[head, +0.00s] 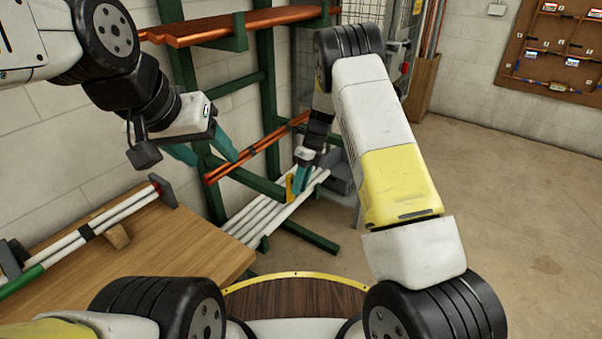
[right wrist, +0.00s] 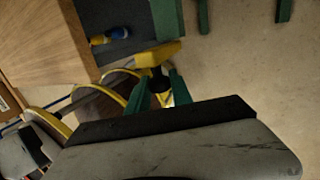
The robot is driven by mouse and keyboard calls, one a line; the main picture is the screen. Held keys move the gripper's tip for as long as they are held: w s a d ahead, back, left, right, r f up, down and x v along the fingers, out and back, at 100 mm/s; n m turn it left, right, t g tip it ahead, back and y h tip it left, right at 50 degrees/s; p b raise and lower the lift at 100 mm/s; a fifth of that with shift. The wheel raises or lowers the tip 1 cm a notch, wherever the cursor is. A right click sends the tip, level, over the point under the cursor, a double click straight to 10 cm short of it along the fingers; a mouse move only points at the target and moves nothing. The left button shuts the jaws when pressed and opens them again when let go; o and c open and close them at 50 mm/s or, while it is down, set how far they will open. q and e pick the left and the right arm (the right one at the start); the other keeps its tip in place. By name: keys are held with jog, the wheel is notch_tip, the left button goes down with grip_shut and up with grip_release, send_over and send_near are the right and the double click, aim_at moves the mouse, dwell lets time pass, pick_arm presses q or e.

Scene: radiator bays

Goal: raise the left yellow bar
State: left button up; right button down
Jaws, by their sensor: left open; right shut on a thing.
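A short yellow bar (right wrist: 152,54) with a dark stem shows in the right wrist view, at the tips of my right gripper (right wrist: 160,78). The teal fingers are shut on it, around the dark part below the yellow. In the head view a small yellow piece (head: 290,188) shows beside my right gripper (head: 302,180), in front of the green rack. My left gripper (head: 203,158) is open and empty, above the wooden table near the rack.
A green rack (head: 264,80) carries copper pipes (head: 255,150) and white pipes (head: 262,215). A wooden table (head: 180,245) stands at left with white tubes (head: 90,228) on it. Open floor (head: 500,220) lies right.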

jog(key=shift+a, duration=0.1)
dwell(0.3)
jog(key=c, duration=1.2)
grip_release()
jog(key=shift+o, duration=0.2)
jog(key=shift+w+r, duration=0.1)
jog(key=v, duration=0.7)
jog(key=shift+r, duration=0.25)
jog(key=shift+w, duration=0.1)
